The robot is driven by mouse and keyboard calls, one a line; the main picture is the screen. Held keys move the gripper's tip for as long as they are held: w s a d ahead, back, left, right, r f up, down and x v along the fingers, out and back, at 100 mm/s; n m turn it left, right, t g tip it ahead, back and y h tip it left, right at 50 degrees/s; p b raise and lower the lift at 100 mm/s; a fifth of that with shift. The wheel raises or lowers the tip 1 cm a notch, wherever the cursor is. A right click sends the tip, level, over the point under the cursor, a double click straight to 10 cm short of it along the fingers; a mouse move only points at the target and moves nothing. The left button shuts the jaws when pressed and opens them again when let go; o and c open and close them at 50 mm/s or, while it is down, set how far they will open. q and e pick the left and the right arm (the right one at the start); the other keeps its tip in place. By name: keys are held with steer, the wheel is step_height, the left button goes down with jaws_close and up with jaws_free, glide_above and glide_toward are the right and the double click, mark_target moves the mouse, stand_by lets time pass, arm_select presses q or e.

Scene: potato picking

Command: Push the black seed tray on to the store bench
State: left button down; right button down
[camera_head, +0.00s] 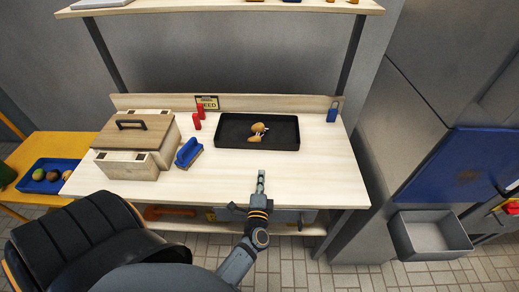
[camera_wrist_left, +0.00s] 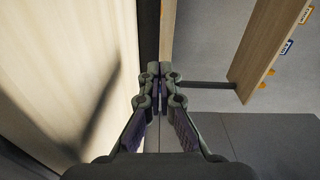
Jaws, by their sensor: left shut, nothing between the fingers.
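The black seed tray (camera_head: 286,132) lies flat towards the back of the wooden bench (camera_head: 320,180), right of centre. It holds a few tan potatoes (camera_head: 259,127) with pale sprouts. My left gripper (camera_head: 261,174) is shut and empty at the front of the bench, apart from the tray's near edge. Its closed fingers also show in the left wrist view (camera_wrist_left: 159,76), with pale wood on the left. I cannot make out the tray for sure in that view. Which surface is the store bench is not marked. My right gripper is not in view.
A lidded wooden box (camera_head: 130,145), a blue brush-like block (camera_head: 188,152) and red pieces (camera_head: 197,120) stand left of the tray. A lower yellow-edged table (camera_head: 62,145) holds a blue tray (camera_head: 50,164). A blue padlock-like object (camera_head: 332,112) stands back right. The bench's right front is clear.

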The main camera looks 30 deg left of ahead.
mark_target(259, 143)
arm_select(q)
steer(key=shift+s+a+f+g+y, duration=0.2)
steer(key=shift+s+a+g+y, duration=0.1)
steer(key=shift+s+a+y, duration=0.1)
steer(key=b+x, duration=0.1)
steer(key=x, duration=1.3)
steer(key=shift+w, duration=0.1)
